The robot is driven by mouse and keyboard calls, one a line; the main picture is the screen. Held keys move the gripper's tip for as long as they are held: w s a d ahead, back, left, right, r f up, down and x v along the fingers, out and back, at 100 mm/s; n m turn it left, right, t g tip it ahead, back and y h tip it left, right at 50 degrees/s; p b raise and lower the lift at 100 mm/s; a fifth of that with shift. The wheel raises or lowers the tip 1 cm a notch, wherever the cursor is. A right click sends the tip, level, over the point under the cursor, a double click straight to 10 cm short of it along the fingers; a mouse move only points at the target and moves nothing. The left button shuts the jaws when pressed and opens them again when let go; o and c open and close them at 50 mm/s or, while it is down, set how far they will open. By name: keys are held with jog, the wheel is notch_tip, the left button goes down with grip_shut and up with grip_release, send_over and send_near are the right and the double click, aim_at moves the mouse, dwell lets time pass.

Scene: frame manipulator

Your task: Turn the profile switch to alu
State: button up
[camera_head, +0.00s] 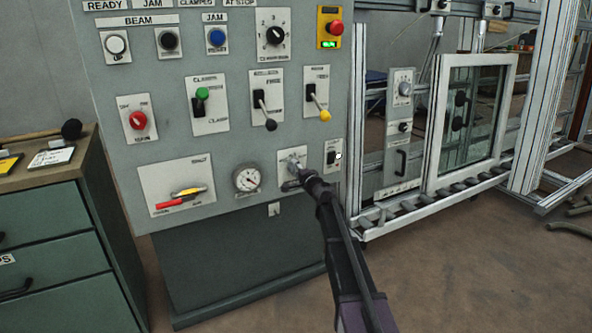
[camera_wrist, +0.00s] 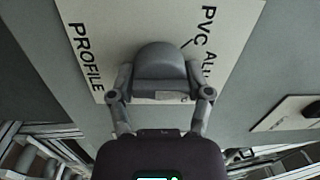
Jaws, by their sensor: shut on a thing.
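The profile switch is a grey rounded knob (camera_wrist: 162,68) on a pale plate (camera_wrist: 110,28) marked PROFILE, PVC and ALU in the wrist view. A short dark line shows on the plate beside the knob, towards the PVC and ALU lettering. My gripper (camera_wrist: 160,96) is shut on the knob, one finger on each side. In the head view my gripper (camera_head: 290,184) is at the switch plate (camera_head: 303,156), low on the right of the panel. Which mark the knob points at cannot be told.
A small black rocker switch (camera_head: 332,157) sits just right of the profile plate. A round gauge (camera_head: 247,178) is to its left, and levers with black (camera_head: 265,112) and yellow (camera_head: 320,106) knobs are above. A window frame (camera_head: 432,130) stands farther right.

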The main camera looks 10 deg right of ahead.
jog(key=o, duration=1.1)
jog(key=shift+w, duration=0.1)
jog(key=shift+o, duration=0.2)
